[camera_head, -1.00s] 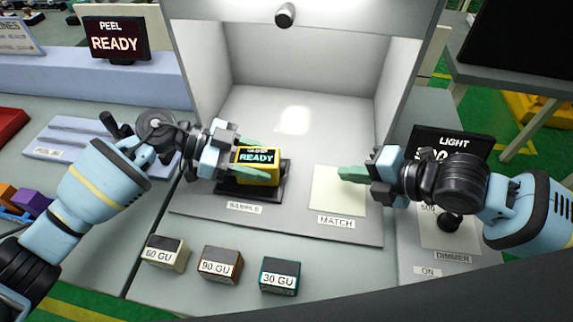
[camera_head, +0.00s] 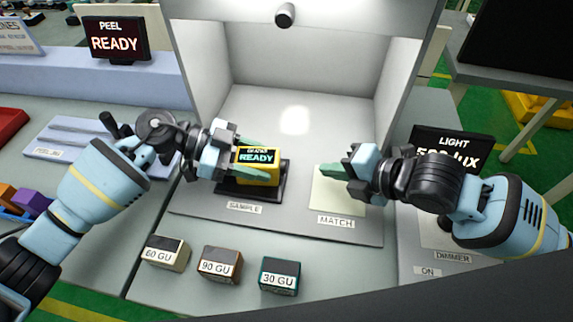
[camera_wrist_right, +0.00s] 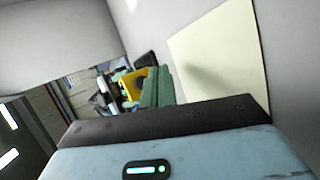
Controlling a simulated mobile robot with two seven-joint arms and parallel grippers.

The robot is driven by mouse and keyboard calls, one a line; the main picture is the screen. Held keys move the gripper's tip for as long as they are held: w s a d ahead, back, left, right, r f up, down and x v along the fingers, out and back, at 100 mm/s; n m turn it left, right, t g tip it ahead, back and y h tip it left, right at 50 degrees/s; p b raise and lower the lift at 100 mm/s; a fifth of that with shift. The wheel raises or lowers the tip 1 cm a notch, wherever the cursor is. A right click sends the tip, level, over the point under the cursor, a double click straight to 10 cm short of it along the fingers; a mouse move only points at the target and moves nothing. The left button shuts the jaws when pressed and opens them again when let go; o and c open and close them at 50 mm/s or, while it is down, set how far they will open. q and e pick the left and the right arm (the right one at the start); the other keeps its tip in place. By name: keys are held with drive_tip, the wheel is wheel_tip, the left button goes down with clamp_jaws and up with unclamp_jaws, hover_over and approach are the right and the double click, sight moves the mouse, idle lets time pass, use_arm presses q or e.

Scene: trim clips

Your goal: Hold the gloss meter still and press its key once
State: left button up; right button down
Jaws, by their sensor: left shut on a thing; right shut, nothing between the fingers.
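The gloss meter (camera_head: 259,168) is a yellow box with a dark screen reading READY. It sits on a dark pad behind the SAMPLE label in the light booth. My left gripper (camera_head: 252,159) is shut on the gloss meter, with its green fingers along its two sides. The meter also shows in the right wrist view (camera_wrist_right: 132,84), beyond the right fingers. I cannot make out its key. My right gripper (camera_head: 326,170) is shut and empty, above the pale MATCH card, to the right of the meter and apart from it.
The MATCH card (camera_head: 338,201) lies on the booth floor. Blocks marked 60 GU (camera_head: 165,254), 90 GU (camera_head: 220,265) and 30 GU (camera_head: 279,276) stand in front of the booth. A LIGHT display (camera_head: 452,150) is at the right. Booth floor between meter and right gripper is clear.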

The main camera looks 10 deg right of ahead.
drive_tip(key=shift+w+a, duration=0.25)
drive_tip(key=shift+a, duration=0.95)
drive_tip(key=shift+w+a, duration=0.25)
drive_tip(key=shift+a, duration=0.95)
drive_tip(key=shift+a, duration=0.1)
drive_tip(key=shift+a, duration=0.3)
drive_tip(key=shift+w+a, duration=0.15)
drive_tip(key=shift+a, duration=0.4)
idle(1.2)
drive_tip(key=shift+d, duration=0.1)
drive_tip(key=shift+s+d, duration=0.2)
drive_tip(key=shift+d, duration=0.65)
drive_tip(key=shift+d, duration=0.1)
drive_tip(key=shift+s+d, duration=0.25)
drive_tip(key=shift+d, duration=0.95)
drive_tip(key=shift+s+d, duration=0.25)
drive_tip(key=shift+d, duration=0.95)
